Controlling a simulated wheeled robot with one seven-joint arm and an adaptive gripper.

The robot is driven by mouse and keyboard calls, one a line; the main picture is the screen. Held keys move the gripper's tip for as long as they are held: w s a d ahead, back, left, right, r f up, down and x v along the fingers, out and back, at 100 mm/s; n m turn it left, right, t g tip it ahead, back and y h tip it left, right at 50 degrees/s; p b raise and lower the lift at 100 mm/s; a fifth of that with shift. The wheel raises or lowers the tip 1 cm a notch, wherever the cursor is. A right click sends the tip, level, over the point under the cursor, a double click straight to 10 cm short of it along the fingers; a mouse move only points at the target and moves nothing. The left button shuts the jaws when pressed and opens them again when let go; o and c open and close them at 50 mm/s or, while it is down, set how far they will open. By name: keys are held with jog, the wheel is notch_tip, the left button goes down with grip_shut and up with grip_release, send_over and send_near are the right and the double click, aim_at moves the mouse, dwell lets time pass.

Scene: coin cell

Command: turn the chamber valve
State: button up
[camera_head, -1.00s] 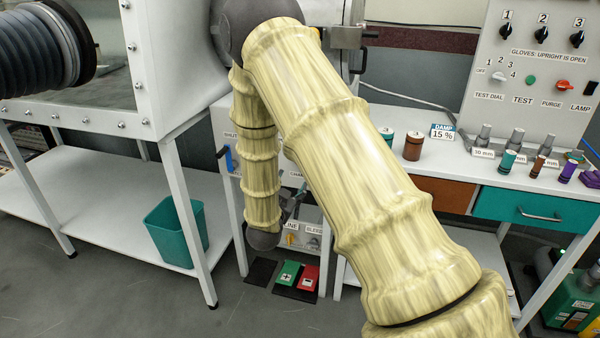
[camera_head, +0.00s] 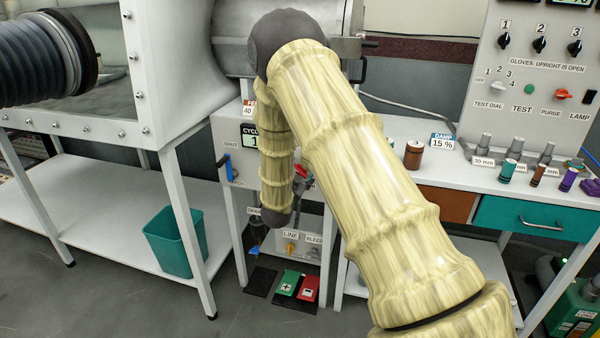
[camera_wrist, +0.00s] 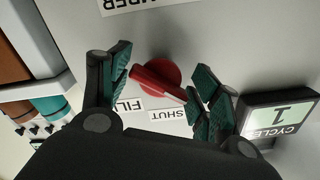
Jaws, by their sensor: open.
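The chamber valve is a red round knob with a red bar handle (camera_wrist: 157,82) on a grey panel in the wrist view. The bar slants, its lower right end beside the SHUT label (camera_wrist: 168,114); the FILL label (camera_wrist: 128,104) is at lower left. My gripper (camera_wrist: 164,72) is open, with one green-padded finger on each side of the handle. The right finger is close to the bar's end; whether it touches I cannot tell. In the head view a bit of red (camera_head: 302,171) shows beside my forearm, which hides most of the panel there.
A CYCLES display reading 1 (camera_wrist: 282,117) juts out close to the right finger. Below the panel are LINE and BLEED controls (camera_head: 291,247) and green and red pedals (camera_head: 287,283). A teal bin (camera_head: 176,241) stands on the shelf at left.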

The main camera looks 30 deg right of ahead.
jog(key=shift+w+d, duration=0.1)
jog(key=shift+d, duration=0.05)
jog(key=c, duration=0.7)
